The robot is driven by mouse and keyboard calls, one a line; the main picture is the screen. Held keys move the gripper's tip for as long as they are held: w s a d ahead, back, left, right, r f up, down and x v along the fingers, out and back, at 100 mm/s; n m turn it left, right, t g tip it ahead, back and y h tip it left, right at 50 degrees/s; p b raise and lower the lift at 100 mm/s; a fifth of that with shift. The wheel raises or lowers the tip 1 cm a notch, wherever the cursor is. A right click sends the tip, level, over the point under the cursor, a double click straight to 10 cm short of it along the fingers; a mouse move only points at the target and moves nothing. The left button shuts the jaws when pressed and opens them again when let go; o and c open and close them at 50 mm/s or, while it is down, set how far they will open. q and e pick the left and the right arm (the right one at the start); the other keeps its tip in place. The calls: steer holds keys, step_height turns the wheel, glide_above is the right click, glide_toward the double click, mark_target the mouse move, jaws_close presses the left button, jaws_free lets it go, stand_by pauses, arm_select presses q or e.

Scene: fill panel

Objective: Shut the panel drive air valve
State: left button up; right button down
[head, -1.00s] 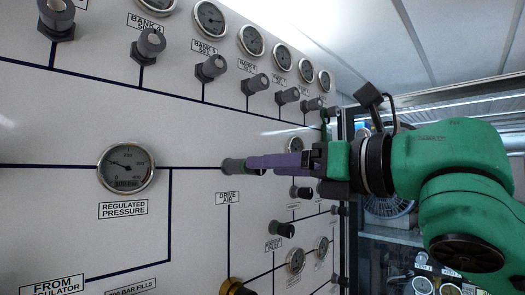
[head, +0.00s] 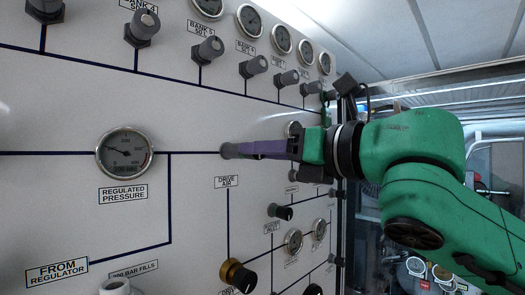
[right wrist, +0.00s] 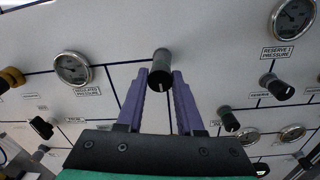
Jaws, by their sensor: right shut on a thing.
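The drive air valve (head: 227,151) is a dark grey round knob on the white panel, on a dark line above the "DRIVE AIR" label (head: 227,182). My right gripper (head: 238,150) has purple fingers that reach it from the right and are shut on it. In the right wrist view the knob (right wrist: 160,68) shows between the two fingertips (right wrist: 160,80), with a light mark on its face. In the head view the fingers hide part of the knob. My left gripper is in neither view.
The regulated pressure gauge (head: 125,152) is left of the valve. A row of bank valves (head: 208,50) and gauges runs above. A dark green knob (head: 281,212) and a brass-collared black knob (head: 238,275) sit below. Panel around the held knob is clear.

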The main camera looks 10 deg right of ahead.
steer(key=shift+f+n+t+h+b, duration=0.2)
steer(key=shift+n+b, duration=0.3)
steer(key=shift+n, duration=5.25)
steer(key=shift+r+n+t+h+b, duration=0.15)
steer(key=shift+n+h+b, duration=0.3)
steer(key=shift+n, duration=5.25)
steer(key=shift+f+n+t+h+b, duration=0.15)
steer(key=shift+n+b, duration=0.45)
steer(key=shift+n, duration=5.15)
steer(key=shift+r, duration=0.15)
steer(key=c, duration=0.6)
jaws_free()
steer(key=shift+a, duration=0.1)
